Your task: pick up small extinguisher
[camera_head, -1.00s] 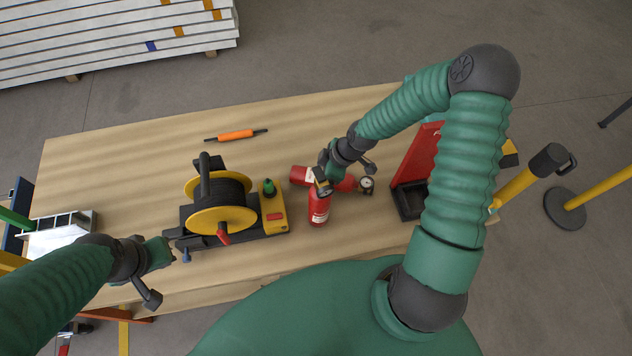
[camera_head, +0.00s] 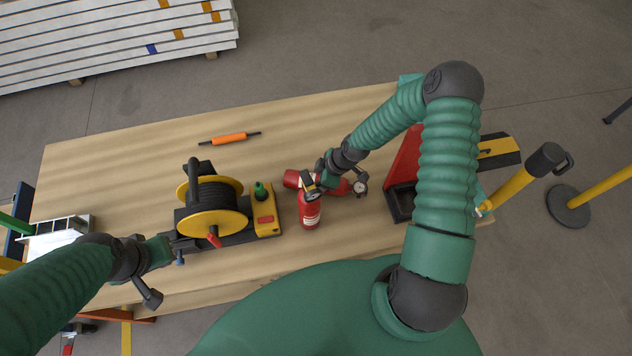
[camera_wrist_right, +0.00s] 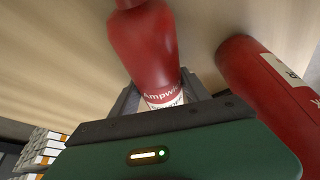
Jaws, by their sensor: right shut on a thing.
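A round gauge (camera_head: 360,188) shows at the right. My right gripper (camera_head: 316,184) is over them. In the right wrist view, a red extinguisher (camera_wrist_right: 145,45) with a white label is between its fingers, and it is shut on it. Another red extinguisher (camera_wrist_right: 265,80) lies close to the right. My left gripper (camera_head: 168,250) is beside the reel; its fingertips are unclear.
A black and yellow cable reel (camera_head: 213,205) stands left of the extinguishers. An orange-handled tool (camera_head: 230,138) lies at the back. A red and black holder (camera_head: 402,180) is at the right, partly behind my arm. The table's (camera_head: 120,160) back left is clear.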

